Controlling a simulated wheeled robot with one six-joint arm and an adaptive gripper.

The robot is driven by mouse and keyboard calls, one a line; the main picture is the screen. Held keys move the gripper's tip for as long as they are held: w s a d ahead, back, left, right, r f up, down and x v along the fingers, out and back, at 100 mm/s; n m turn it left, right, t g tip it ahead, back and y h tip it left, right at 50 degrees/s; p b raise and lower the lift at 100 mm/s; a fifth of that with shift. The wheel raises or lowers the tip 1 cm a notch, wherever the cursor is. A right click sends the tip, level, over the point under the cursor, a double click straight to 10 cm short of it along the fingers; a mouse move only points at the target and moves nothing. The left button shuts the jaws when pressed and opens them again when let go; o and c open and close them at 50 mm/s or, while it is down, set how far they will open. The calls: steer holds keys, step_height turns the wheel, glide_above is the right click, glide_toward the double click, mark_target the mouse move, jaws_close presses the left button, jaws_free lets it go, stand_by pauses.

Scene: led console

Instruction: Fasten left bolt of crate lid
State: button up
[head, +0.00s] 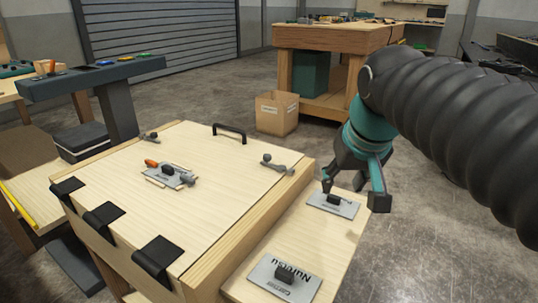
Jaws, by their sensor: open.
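The crate lid (200,215) is a pale wooden panel, lying closed on the crate. A small grey bolt with a dark knob (150,137) sits at the lid's far left edge. A similar grey bolt (277,164) sits near the far right corner. Both are too small to tell whether they are fastened. My gripper (354,195) is open, right of the crate, with its fingers pointing down around or above a grey plate with a black knob (333,204). I see nothing held between the fingers. It is well away from the left bolt and closer to the right one.
A black handle (229,130) stands on the lid's far edge, and black hinges (103,222) line its near edge. A plate with an orange-handled item (170,174) lies on the lid. Another plate (284,278) lies on the side shelf. A console (95,75) stands behind left.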

steer(key=w+a+r+n+b, duration=0.1)
steer(key=w+a+r, duration=0.45)
steer(key=w, duration=0.25)
steer(key=n+g+b, duration=0.1)
glide_toward(267, 155)
steer(key=shift+y, duration=0.3)
steer(key=b+x, duration=0.1)
steer(key=x, duration=0.1)
steer(key=b+x, duration=0.1)
steer(key=x, duration=0.2)
steer(key=b+x, duration=0.1)
steer(key=x, duration=0.2)
steer(key=shift+d+f, duration=0.2)
steer(key=shift+d, duration=0.15)
jaws_close()
